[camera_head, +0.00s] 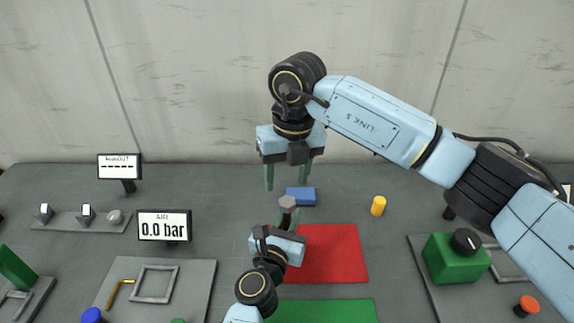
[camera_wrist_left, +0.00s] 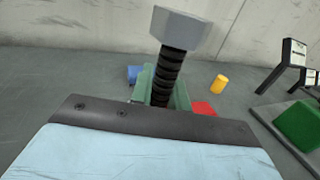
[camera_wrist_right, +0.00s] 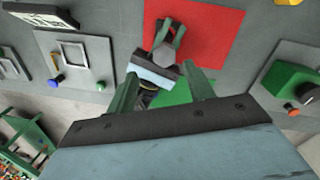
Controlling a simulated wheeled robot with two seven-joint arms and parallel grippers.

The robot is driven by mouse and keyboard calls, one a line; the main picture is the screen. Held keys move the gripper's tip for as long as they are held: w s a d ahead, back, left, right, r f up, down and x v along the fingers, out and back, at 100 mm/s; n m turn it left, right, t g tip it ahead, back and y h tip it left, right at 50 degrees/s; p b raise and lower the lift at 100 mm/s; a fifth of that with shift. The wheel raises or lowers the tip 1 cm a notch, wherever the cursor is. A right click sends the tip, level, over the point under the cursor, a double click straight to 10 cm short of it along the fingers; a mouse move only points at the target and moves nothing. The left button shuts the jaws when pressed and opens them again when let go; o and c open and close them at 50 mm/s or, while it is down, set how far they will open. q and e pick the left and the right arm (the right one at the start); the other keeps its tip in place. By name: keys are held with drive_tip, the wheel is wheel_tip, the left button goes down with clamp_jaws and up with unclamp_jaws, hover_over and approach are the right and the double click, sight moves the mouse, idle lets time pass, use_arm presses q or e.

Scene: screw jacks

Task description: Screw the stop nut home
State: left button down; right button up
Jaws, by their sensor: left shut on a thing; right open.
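A bolt-like piece with a grey hexagonal top (camera_head: 287,202) and a black ribbed, threaded-looking shank (camera_wrist_left: 166,77) is upright in my left gripper (camera_head: 288,216). The left gripper's green fingers are shut on the shank below the hexagonal top. The hexagonal top also shows in the right wrist view (camera_wrist_right: 166,54). I cannot tell whether this top is a separate nut or the head. My right gripper (camera_head: 288,178) is open, empty and pointing down, higher than the piece and apart from it. Its two green fingers show in the right wrist view (camera_wrist_right: 162,92).
A red mat (camera_head: 335,255) and a green mat (camera_head: 335,310) lie on the grey table. A blue block (camera_head: 308,196) and a yellow cylinder (camera_head: 378,206) stand behind. An "AIR 0.0 bar" display (camera_head: 164,226) is left; a green box with black knob (camera_head: 456,264) is right.

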drive_tip(key=n, duration=0.5)
drive_tip(key=shift+r+n, duration=0.15)
drive_tip(key=shift+n, duration=0.25)
drive_tip(key=n, duration=0.3)
drive_tip(key=shift+r+n, duration=0.1)
drive_tip(key=shift+n, duration=0.2)
drive_tip(key=n, duration=0.3)
drive_tip(key=shift+r+n, duration=0.1)
drive_tip(key=shift+n, duration=0.3)
drive_tip(key=n, duration=0.5)
drive_tip(key=shift+r+h, duration=0.15)
drive_tip(key=shift+h, duration=0.15)
drive_tip(key=n, duration=0.9)
drive_tip(key=shift+r+n, duration=0.25)
drive_tip(key=shift+n, duration=0.05)
drive_tip(key=n, duration=0.5)
drive_tip(key=shift+w+r, duration=0.1)
drive_tip(key=n, duration=0.3)
drive_tip(key=shift+r+n, duration=0.1)
drive_tip(key=shift+n, duration=0.3)
